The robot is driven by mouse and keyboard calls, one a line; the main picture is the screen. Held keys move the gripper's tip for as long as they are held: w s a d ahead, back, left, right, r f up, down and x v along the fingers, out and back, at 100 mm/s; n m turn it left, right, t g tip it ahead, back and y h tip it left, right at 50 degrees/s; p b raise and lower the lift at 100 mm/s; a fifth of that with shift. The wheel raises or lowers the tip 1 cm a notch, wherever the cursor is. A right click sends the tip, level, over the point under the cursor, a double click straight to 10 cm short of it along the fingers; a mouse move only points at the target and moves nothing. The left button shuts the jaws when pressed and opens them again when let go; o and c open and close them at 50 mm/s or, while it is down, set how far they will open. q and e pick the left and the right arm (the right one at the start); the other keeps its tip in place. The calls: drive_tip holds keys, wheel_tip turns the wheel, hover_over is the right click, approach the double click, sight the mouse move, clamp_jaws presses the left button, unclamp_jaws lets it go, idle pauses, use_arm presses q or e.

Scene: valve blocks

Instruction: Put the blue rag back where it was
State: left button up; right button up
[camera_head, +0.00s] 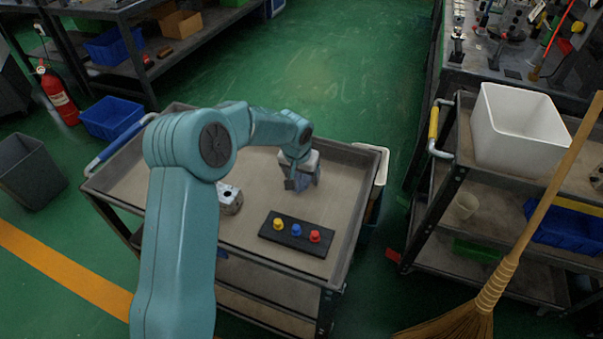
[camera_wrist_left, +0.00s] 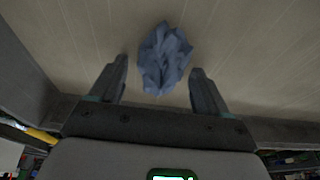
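The blue rag (camera_wrist_left: 164,58) lies crumpled on the cart's tray in the left wrist view, ahead of and between the two fingers. My left gripper (camera_wrist_left: 160,82) is open, with a gap on both sides of the rag. In the head view my left gripper (camera_head: 303,184) points down over the far right part of the cart top (camera_head: 255,235); the rag is mostly hidden there by the gripper. My right gripper is not in view.
A black board with yellow, blue and red knobs (camera_head: 297,234) and a metal valve block (camera_head: 230,199) lie on the cart. A raised rim (camera_head: 365,190) surrounds the tray. A second cart with a white bin (camera_head: 517,132) and a broom (camera_head: 500,275) stand at right.

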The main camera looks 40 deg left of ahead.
use_arm(q)
drive_tip(key=shift+r, duration=0.1)
drive_tip(key=shift+r, duration=0.45)
drive_tip(key=v, duration=1.1)
drive_tip(key=shift+r+p, duration=0.15)
drive_tip(key=shift+p, duration=0.25)
drive_tip(key=shift+s, duration=0.15)
